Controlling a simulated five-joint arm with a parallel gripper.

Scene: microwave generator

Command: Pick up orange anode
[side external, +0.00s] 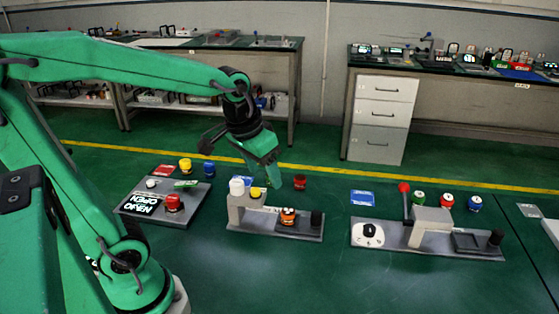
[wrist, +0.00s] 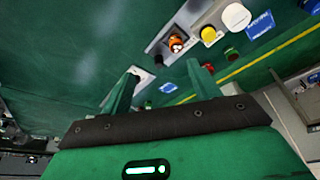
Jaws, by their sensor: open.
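The orange anode (side external: 288,216) sits on the grey middle station (side external: 290,234), between a white-and-yellow topped block and a black knob. In the wrist view the orange anode (wrist: 176,42) lies beyond my fingertips, above the gap between them. My gripper (side external: 272,180) is above and behind the middle station in the side view, apart from the anode. In the wrist view my gripper's (wrist: 162,72) two green fingers are spread, with nothing between them.
The left station (side external: 190,208) carries a red button (side external: 173,203). The right station (side external: 440,246) has a red-tipped lever (side external: 404,188). A dark red cylinder (side external: 300,182) stands behind the middle station. Floor between the stations is clear.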

